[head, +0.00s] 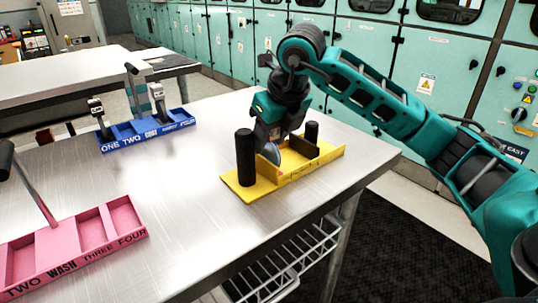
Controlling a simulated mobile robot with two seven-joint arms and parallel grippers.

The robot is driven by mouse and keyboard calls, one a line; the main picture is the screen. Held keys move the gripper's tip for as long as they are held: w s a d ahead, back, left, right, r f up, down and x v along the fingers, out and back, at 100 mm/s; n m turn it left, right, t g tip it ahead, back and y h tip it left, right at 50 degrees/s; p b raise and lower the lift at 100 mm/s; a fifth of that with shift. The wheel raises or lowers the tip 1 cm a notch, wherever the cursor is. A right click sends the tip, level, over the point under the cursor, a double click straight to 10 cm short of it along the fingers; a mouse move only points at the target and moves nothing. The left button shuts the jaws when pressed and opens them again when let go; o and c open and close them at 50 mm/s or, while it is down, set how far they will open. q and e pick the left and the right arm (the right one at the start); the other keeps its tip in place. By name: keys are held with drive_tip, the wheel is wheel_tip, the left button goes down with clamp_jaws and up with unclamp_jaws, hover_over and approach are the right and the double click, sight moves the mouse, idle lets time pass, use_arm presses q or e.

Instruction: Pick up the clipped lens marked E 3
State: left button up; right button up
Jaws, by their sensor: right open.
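A yellow tray (249,190) with black upright posts lies near the right end of the steel table. A bluish round lens (271,154) shows in the tray, just under my right gripper (277,142). My right gripper points down over the tray and is open. Its fingertips are partly hidden, and I cannot tell whether they touch the lens. No E 3 marking is readable. My left gripper is not in view.
A blue tray (149,131) with upright clip-like pieces stands at the back left of the table (190,215). A pink tray (92,233) with compartments and a dark-handled rod lies at the front left. The table between the trays is clear.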

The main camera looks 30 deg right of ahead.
drive_tip(key=shift+w+f, duration=0.2)
drive_tip(key=shift+f, duration=0.2)
drive_tip(key=c, duration=0.7)
drive_tip(key=shift+r, duration=0.1)
drive_tip(key=shift+c, duration=0.2)
